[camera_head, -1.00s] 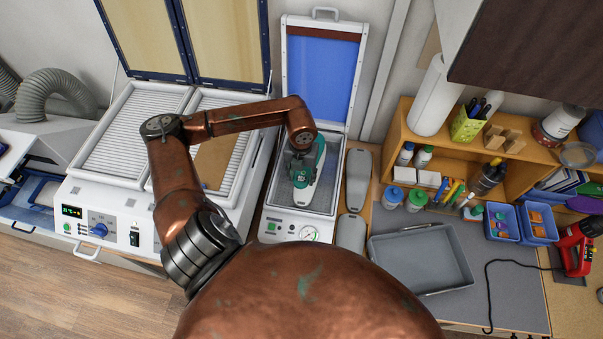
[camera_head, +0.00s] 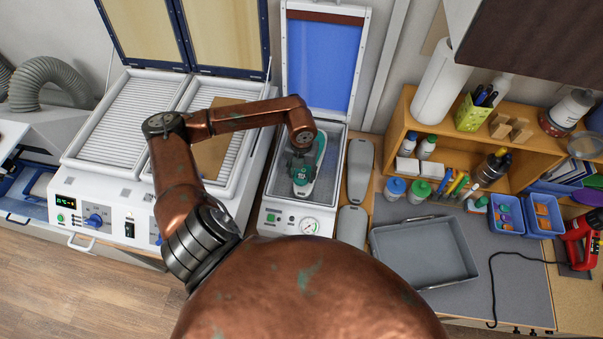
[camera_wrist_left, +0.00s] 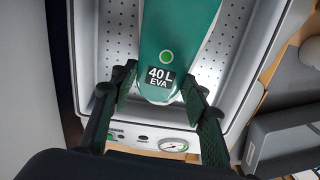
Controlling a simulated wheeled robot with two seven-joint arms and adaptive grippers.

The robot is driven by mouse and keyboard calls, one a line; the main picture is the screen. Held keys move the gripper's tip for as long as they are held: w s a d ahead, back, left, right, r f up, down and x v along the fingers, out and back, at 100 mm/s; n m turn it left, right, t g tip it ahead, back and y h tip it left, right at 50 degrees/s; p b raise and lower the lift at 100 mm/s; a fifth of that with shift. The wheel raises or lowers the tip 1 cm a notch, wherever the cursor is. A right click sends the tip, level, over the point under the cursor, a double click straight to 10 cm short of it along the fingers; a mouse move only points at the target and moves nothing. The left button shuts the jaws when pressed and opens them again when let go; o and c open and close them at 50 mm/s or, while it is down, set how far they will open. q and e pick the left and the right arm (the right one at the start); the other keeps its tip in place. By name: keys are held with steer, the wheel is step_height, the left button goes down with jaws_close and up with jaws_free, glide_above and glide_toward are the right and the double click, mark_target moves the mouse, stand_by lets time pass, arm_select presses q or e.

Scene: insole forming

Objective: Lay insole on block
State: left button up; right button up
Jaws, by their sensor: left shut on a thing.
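The green insole (camera_wrist_left: 178,25), marked "40 L EVA", lies lengthwise in the left wrist view over the perforated bed of the white press. It shows in the head view (camera_head: 321,150), partly hidden by my arm. I cannot tell whether insole and block touch all along. My left gripper (camera_wrist_left: 158,80) is shut on the insole at its heel end, one finger on each side; in the head view it (camera_head: 300,165) is above the press bed.
The press (camera_head: 275,221) has a raised lid with a blue membrane (camera_head: 322,65). Grey foot-shaped blocks (camera_head: 359,172) stand right of it. A heater with slatted trays (camera_head: 125,120) is on the left. A grey tray (camera_head: 424,250) lies on the right bench.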

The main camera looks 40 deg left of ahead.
arm_select(q)
steer(key=shift+f+b, duration=0.4)
steer(key=shift+b, duration=0.05)
stand_by(0.6)
steer(key=o, duration=1)
step_height(320, 180, up, 12)
